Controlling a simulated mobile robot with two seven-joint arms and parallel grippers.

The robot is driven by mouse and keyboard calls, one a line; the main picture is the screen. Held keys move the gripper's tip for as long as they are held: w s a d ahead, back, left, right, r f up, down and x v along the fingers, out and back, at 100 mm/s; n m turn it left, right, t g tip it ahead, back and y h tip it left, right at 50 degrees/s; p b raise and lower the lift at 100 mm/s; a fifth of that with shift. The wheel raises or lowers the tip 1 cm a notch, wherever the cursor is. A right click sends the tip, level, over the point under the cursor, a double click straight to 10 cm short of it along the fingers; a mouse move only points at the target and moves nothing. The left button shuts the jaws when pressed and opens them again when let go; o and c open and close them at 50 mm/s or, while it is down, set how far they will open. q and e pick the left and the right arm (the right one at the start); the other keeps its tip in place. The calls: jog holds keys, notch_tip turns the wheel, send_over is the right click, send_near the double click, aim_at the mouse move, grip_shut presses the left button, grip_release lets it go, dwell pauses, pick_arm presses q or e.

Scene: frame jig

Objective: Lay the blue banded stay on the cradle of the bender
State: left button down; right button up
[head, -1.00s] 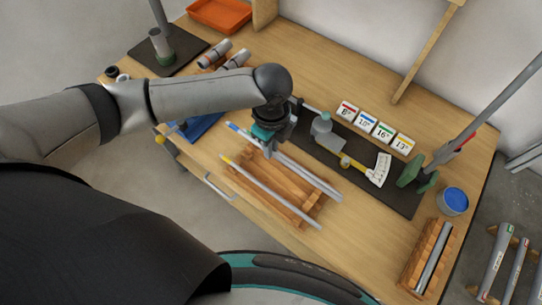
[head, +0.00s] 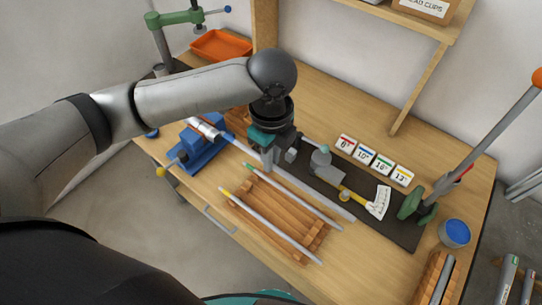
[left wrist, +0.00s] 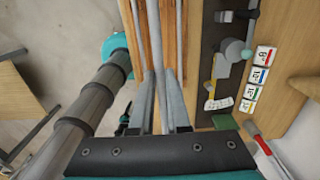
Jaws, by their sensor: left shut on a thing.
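The blue banded stay, a long grey tube (head: 312,194) with a blue band near its far left end, slants across the bench in the head view. My left gripper (head: 268,166) points down and is shut on it, hiding part of its middle. In the left wrist view the tube (left wrist: 155,45) runs between the two fingers (left wrist: 160,85). The stay appears above the bench, between the wooden rack (head: 262,212) and the bender (head: 323,162); its exact height is unclear. The bender has a grey die, a yellow-marked arm and a white scale on a dark mat. My right gripper is not in view.
Green-banded (head: 300,204) and yellow-banded (head: 270,224) stays lie on the rack. Number cards (head: 364,152) stand behind the bender. A green-footed post (head: 412,205) and blue tin (head: 455,233) are at right.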

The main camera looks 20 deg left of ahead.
pick_arm(q)
jog(key=shift+w+f, duration=0.1)
jog(key=shift+w, duration=0.05)
jog(key=w+d+f+b, duration=0.2)
jog(key=w+f+b, duration=0.1)
jog(key=w+b, duration=0.2)
jog(key=w+d+f+b, duration=0.3)
jog(key=w+b, duration=0.1)
jog(key=w, duration=0.6)
jog(key=shift+d+f+b, duration=0.25)
jog(key=shift+f+b, duration=0.1)
dwell(1.2)
dwell(0.4)
